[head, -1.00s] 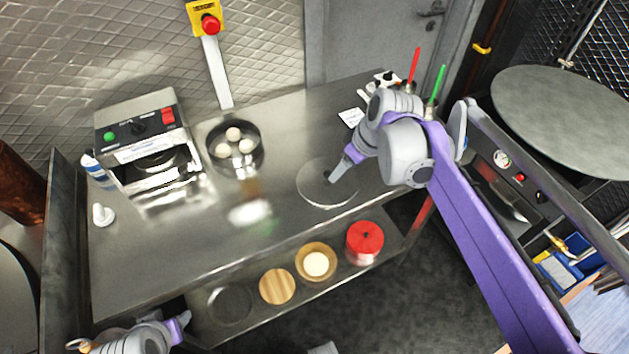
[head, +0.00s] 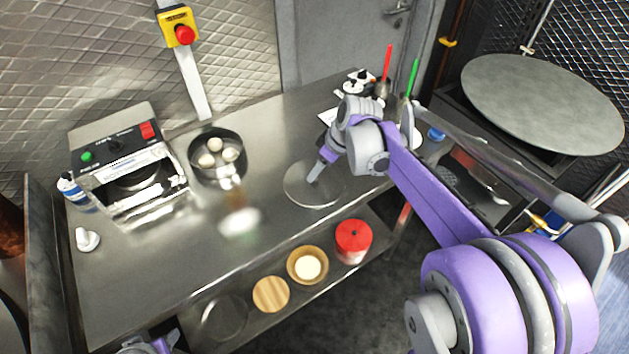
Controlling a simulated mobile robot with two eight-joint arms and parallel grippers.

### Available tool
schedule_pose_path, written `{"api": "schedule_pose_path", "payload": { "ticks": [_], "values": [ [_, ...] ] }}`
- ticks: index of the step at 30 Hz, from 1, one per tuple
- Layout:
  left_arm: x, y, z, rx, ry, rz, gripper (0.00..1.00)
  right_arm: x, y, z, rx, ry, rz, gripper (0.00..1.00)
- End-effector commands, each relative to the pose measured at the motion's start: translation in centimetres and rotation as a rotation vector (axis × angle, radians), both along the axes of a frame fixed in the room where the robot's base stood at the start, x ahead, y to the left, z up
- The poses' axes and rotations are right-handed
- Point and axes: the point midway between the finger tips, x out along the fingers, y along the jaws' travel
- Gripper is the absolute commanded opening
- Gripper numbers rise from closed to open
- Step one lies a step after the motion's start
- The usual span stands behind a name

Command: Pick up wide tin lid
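The wide tin lid (head: 298,194) is a flat, round, shiny disc on the steel counter, right of the middle. My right gripper (head: 315,178) points down at the lid's centre, with its fingertips at or just above it. The fingers look close together, but I cannot tell whether they are shut on the lid's knob, which the gripper hides. The lid appears to lie flat on the counter. Only a small part of my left gripper (head: 160,345) shows at the bottom edge, away from the lid.
A dark pan (head: 218,172) of pale balls and a steel machine (head: 130,165) stand left on the counter. Utensil holders with red and green sticks (head: 412,78) stand behind my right arm. A red-lidded tin (head: 353,236) and bowls (head: 307,265) sit on the lower shelf.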

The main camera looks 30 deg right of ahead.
Motion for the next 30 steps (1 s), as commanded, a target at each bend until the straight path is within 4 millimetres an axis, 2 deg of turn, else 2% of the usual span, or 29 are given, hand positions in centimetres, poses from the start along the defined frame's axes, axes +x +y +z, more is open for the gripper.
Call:
{"api": "schedule_pose_path", "payload": {
  "ticks": [3,6,14,24,30],
  "values": [
    [0.0,0.0,-0.1,0.000,0.001,0.000,0.50,0.5,0.3,-1.7,0.000,0.000,0.000,0.62],
    [0.0,0.0,-0.1,0.000,0.001,0.000,0.50,0.8,0.4,-2.5,0.000,0.000,-0.001,0.62],
    [0.0,0.0,-0.1,0.000,0.001,0.000,0.50,0.9,0.5,-2.6,0.000,0.000,-0.001,0.62],
    [0.0,0.0,-0.1,0.000,0.001,0.000,0.50,0.9,0.5,-2.6,0.000,0.000,-0.001,0.01],
    [0.0,0.0,-0.1,0.000,0.001,0.000,0.50,0.9,0.5,-2.6,0.000,0.000,-0.001,0.00]
  ]
}}
